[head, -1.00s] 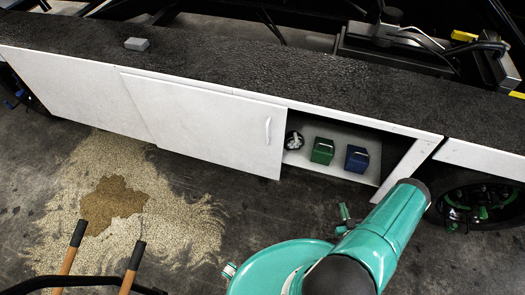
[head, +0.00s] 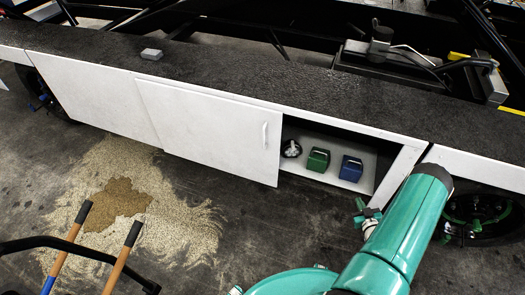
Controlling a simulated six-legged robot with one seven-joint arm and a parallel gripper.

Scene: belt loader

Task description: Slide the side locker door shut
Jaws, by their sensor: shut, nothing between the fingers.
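The side locker door (head: 210,128) is a white sliding panel with a pale upright handle (head: 265,136) near its right edge. It stands partly open, and the locker opening (head: 385,152) shows to its right. Inside, on the white locker floor, are a dark round item with white parts (head: 291,149), a green box (head: 318,160) and a blue box (head: 351,169). My gripper (head: 361,210) shows small beside my teal arm, in front of the opening's lower right. It is shut and empty, apart from the door and right of the handle. My arm partly hides it.
A grey block (head: 151,54) lies on the dark top above the locker. Spilled grain (head: 180,220) covers the floor at left, with wooden-handled bars (head: 120,258) at lower left. A wheel (head: 480,215) is at right.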

